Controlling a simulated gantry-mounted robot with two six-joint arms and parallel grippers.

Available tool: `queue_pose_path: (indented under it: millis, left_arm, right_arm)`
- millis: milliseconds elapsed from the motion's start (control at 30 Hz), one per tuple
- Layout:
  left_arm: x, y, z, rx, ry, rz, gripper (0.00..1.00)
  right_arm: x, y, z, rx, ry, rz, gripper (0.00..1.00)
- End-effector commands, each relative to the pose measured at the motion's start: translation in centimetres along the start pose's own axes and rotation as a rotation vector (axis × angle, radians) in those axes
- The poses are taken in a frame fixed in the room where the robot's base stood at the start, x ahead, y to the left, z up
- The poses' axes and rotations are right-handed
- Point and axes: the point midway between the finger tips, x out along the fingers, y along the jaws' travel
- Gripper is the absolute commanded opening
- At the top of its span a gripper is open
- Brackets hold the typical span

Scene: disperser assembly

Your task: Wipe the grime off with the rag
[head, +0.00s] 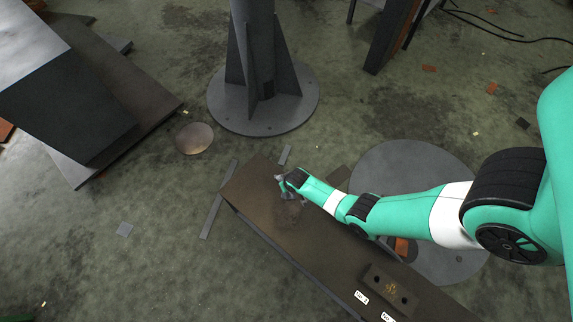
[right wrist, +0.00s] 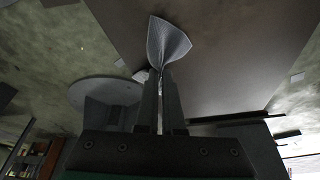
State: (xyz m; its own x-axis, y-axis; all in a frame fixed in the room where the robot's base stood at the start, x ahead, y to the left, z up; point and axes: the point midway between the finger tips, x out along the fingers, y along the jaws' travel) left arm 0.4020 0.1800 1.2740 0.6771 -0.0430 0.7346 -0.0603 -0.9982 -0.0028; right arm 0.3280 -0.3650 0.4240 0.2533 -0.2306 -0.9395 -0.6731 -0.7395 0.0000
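My right gripper (head: 284,186) is at the far end of a long brown bench (head: 335,255), reached by the teal arm from the right. In the right wrist view its two fingers (right wrist: 161,84) are shut on a grey rag (right wrist: 168,42), which fans out beyond the fingertips. In the head view the rag is small and mostly hard to separate from the gripper. A darker, reddish-brown patch of grime (head: 291,213) lies on the bench top just below the gripper in the picture. I cannot tell whether the rag touches the bench. My left gripper is not in view.
A dark block with a yellow mark (head: 390,289) and white labels sit at the bench's near end. A grey column on a round base (head: 262,105) stands behind the bench. A dark slanted structure (head: 75,105) is at the left. Scraps litter the floor.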

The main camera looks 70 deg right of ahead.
Motion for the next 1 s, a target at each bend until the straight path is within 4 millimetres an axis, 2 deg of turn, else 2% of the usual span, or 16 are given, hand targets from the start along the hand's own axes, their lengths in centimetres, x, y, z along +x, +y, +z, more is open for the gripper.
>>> queue_pose_path:
  millis: [200, 300, 733, 1000]
  left_arm:
    - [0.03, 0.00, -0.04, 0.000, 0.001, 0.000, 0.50]
    - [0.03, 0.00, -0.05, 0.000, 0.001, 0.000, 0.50]
    - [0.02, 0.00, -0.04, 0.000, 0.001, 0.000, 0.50]
    - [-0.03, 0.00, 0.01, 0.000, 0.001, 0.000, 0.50]
  right_arm:
    - [-0.03, -0.01, -0.04, 0.000, 0.001, 0.000, 0.00]
    - [-0.03, -0.01, -0.03, 0.000, 0.001, 0.000, 0.21]
    - [-0.02, -0.01, -0.02, 0.000, 0.000, 0.000, 0.98]
    - [0.05, 0.00, 0.01, 0.000, 0.000, 0.000, 1.00]
